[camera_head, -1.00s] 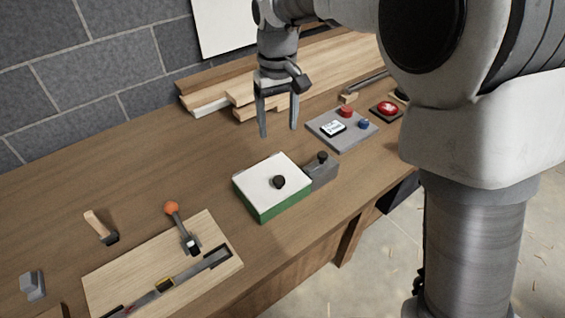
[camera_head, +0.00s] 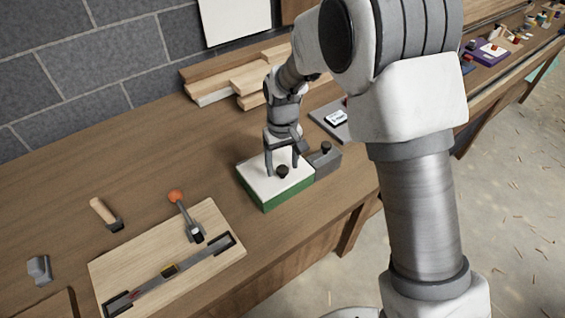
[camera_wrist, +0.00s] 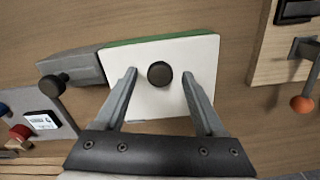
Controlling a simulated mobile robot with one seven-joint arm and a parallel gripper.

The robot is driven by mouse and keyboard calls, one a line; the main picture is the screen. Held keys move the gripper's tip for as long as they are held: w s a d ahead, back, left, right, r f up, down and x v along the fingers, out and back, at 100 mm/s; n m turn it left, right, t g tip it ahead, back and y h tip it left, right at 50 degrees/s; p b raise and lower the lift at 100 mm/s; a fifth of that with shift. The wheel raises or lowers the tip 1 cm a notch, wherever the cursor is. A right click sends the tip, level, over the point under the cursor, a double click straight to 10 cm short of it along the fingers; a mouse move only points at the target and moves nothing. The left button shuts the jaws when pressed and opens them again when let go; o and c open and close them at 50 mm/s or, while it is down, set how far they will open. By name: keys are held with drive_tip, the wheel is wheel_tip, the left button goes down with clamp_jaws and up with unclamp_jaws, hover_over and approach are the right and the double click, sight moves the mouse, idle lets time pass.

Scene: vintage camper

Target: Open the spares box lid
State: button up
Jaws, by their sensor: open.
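The spares box is green with a white lid (camera_head: 258,181) and sits on the workbench in the head view. Its lid lies flat and closed, with a dark round knob (camera_head: 282,172) on top. In the wrist view the white lid (camera_wrist: 180,52) fills the middle, and the knob (camera_wrist: 160,74) shows between and just beyond my fingertips. My gripper (camera_head: 281,170) is open and empty above the lid, its fingers pointing down on either side of the knob. The fingers (camera_wrist: 160,80) do not touch the knob in the wrist view. I cannot tell their exact height above the lid.
A grey block with a black knob (camera_head: 326,149) adjoins the box's right end. A grey panel (camera_head: 328,122) with a white display lies behind. Timber planks (camera_head: 235,78) lie along the wall.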

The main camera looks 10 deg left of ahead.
drive_tip(key=shift+f, duration=0.1)
clamp_jaws()
idle(0.3)
idle(1.1)
